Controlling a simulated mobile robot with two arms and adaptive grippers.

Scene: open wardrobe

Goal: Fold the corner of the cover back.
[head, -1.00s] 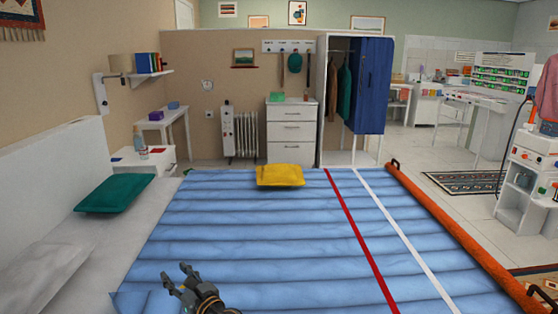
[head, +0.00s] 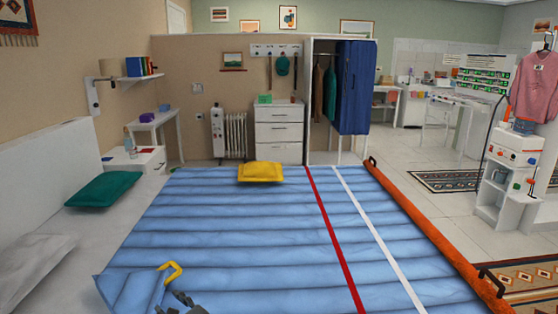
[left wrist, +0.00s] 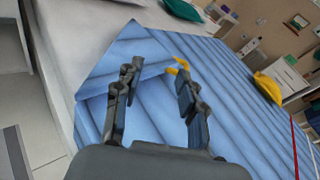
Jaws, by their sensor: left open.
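The blue quilted cover (head: 240,235) lies over the bed. Its near left corner (head: 128,290) is turned back as a flap on top of the cover; the flap also shows in the left wrist view (left wrist: 120,55). A yellow loop (head: 172,270) sits at the flap's inner edge, and it shows beside the right finger in the left wrist view (left wrist: 178,67). My left gripper (head: 184,300) is at the bottom edge of the head view, just nearer than the loop. In the left wrist view my left gripper (left wrist: 158,76) is open with nothing between its fingers. My right gripper is out of view.
A yellow cushion (head: 261,172) lies on the cover's far part, and a green pillow (head: 103,190) on the white bedding at left. An orange roll (head: 430,232) runs along the bed's right side. The cover's middle is clear.

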